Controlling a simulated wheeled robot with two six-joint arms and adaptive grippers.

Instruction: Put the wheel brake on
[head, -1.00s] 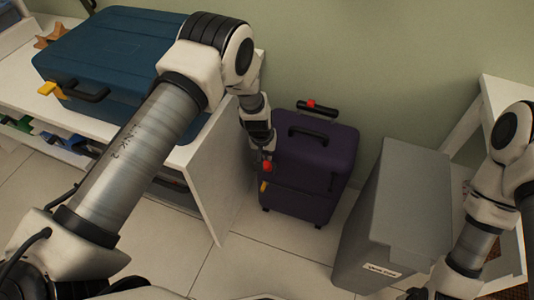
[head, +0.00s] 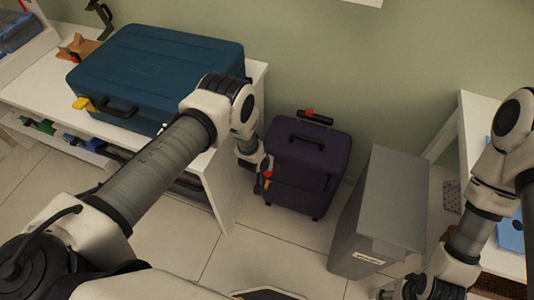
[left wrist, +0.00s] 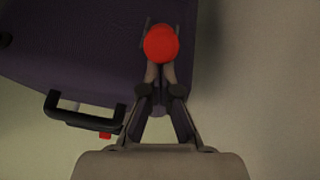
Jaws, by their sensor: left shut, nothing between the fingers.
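A dark purple suitcase (head: 302,190) stands upright on the tiled floor, with a black carry handle and a raised black pull handle (head: 314,117) bearing a red button. A red round knob (head: 268,174) shows at its left edge. My left gripper (head: 264,184) is beside that edge, close to the knob. In the left wrist view the fingers (left wrist: 160,75) are shut and empty, with their tips at the red knob (left wrist: 161,43); whether they touch it is unclear. The suitcase (left wrist: 90,45) fills the upper left there. My right gripper (head: 415,288) is low at the right, its fingers unclear.
A white bench (head: 221,185) with a blue case (head: 160,70) stands left of the suitcase. A grey bin (head: 385,205) with a label stands to its right. A white shelf unit (head: 475,125) is at the far right. Tiled floor is clear in front.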

